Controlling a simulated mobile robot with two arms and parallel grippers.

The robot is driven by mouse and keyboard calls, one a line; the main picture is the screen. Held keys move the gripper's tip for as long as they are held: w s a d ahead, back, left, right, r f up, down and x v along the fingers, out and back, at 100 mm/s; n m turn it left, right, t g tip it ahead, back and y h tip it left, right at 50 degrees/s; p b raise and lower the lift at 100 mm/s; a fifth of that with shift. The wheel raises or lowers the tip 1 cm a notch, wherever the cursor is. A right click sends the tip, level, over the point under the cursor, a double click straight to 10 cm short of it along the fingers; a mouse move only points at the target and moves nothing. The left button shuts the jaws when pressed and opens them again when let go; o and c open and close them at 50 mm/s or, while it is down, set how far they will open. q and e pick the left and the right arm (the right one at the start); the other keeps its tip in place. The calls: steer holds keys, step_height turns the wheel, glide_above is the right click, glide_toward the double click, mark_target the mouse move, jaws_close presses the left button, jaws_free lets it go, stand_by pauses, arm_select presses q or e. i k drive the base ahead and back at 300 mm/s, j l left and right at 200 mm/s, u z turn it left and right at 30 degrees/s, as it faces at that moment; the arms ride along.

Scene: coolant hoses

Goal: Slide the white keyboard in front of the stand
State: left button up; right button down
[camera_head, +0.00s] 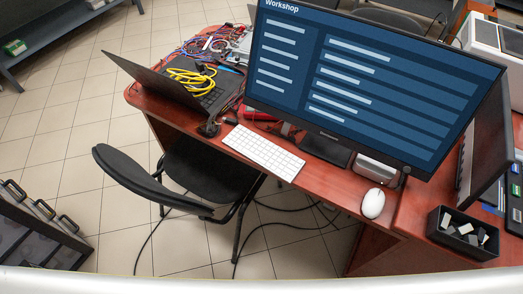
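The white keyboard (263,152) lies flat near the front edge of the red-brown desk (345,191). It is slanted, its left end farther back than its right end. The large monitor (370,75) with a blue "Workshop" screen stands behind it. The dark stand base (325,149) shows below the monitor, to the right of the keyboard and a little behind its right end; the monitor hides part of the stand. Neither of my grippers is in view.
A white mouse (373,203) lies right of the keyboard. A black bin (462,233) stands farther right. An open laptop (185,85) with yellow cable (192,80) is at left. A black chair (205,170) stands at the desk front. Bare desk lies between keyboard and mouse.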

mark_target(285, 165)
steer(key=j+z, duration=0.15)
steer(key=j, duration=1.3)
